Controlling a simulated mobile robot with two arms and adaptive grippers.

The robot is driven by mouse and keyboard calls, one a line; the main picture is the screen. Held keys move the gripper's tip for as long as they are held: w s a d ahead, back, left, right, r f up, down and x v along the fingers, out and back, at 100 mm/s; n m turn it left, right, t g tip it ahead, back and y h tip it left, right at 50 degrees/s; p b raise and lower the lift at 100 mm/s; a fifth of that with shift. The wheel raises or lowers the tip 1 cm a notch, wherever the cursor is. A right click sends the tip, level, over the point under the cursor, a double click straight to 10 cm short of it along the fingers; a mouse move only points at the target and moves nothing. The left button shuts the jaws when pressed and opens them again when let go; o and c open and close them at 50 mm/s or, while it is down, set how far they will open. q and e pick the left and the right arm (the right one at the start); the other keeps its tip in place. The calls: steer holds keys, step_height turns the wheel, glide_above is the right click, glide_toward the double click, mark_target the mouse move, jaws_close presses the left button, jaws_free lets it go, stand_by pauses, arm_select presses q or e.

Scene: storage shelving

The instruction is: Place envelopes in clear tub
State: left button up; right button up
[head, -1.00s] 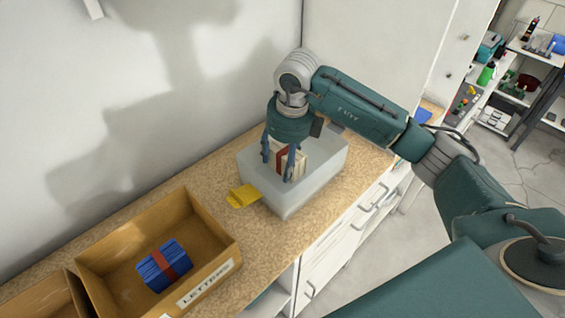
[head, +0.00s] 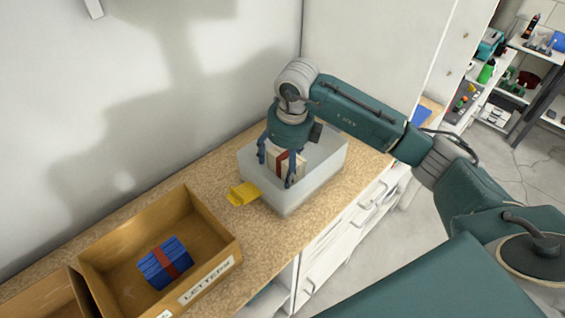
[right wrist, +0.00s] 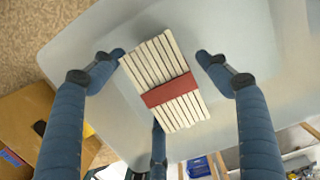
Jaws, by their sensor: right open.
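A bundle of white envelopes with a red band (head: 284,161) is inside the clear tub (head: 318,180) on the counter. My right gripper (head: 277,171) is over the tub, pointing down, with its fingers open around the bundle. A blue bundle with a red band (head: 165,263) lies in the cardboard box labelled LETTERS (head: 226,255). My left gripper is not in view.
A yellow object (head: 243,194) lies on the counter against the tub's left side. Another cardboard box (head: 45,297) is at the lower left. A wall stands behind the counter and a tall white cabinet (head: 375,45) beyond the tub.

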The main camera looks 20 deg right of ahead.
mark_target(287, 159)
steer(key=r+b, duration=0.1)
steer(key=r, duration=0.2)
steer(key=s+r, duration=0.1)
steer(key=r, duration=0.3)
steer(key=r+b, duration=0.1)
steer(key=r, duration=0.2)
steer(key=shift+s+d+r+b, duration=0.2)
steer(key=shift+d+r+b, duration=0.05)
steer(key=shift+r+b, duration=0.15)
steer(key=shift+s+r, duration=0.15)
steer(key=shift+r, duration=0.4)
